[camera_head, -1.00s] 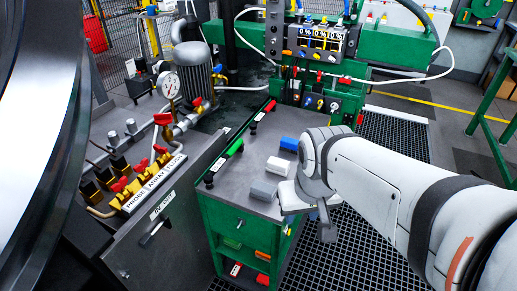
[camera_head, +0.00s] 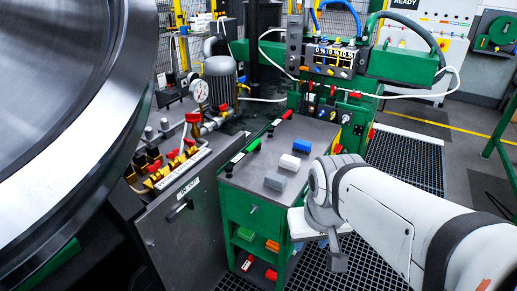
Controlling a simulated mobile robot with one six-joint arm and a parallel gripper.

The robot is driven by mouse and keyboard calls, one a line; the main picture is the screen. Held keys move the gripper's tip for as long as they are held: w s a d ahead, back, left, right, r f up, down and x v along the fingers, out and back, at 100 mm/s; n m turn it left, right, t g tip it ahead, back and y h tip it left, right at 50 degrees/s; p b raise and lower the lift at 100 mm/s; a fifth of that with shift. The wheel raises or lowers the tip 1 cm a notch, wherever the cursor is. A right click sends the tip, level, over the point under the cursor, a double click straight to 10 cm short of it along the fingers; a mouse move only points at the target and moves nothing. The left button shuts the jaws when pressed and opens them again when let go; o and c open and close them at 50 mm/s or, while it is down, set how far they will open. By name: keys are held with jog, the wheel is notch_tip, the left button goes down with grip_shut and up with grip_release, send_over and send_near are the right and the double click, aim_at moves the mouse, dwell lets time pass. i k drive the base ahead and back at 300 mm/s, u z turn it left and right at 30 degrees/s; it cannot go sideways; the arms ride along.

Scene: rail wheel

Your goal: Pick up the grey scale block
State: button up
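A grey block (camera_head: 275,181) lies on the dark top of the green cabinet (camera_head: 250,178), nearest the front of a row of three blocks. A lighter, whitish block (camera_head: 290,162) lies behind it, and a blue block (camera_head: 301,146) lies farthest back. My gripper (camera_head: 338,262) hangs below my white wrist, to the right of the cabinet's front right corner and apart from the blocks. Only part of it shows, and its fingers are too small and turned away to tell whether they are open.
A large steel wheel (camera_head: 70,90) fills the left side. A green tool holder (camera_head: 246,152) runs along the cabinet's left edge. A control panel (camera_head: 333,59) with hoses stands behind. The cabinet's open shelves (camera_head: 243,241) hold coloured items. Dark floor grating lies to the right.

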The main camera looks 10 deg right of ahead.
aim_at(276, 182)
jog(key=u, duration=0.05)
jog(key=i, duration=0.9)
jog(key=z, duration=0.05)
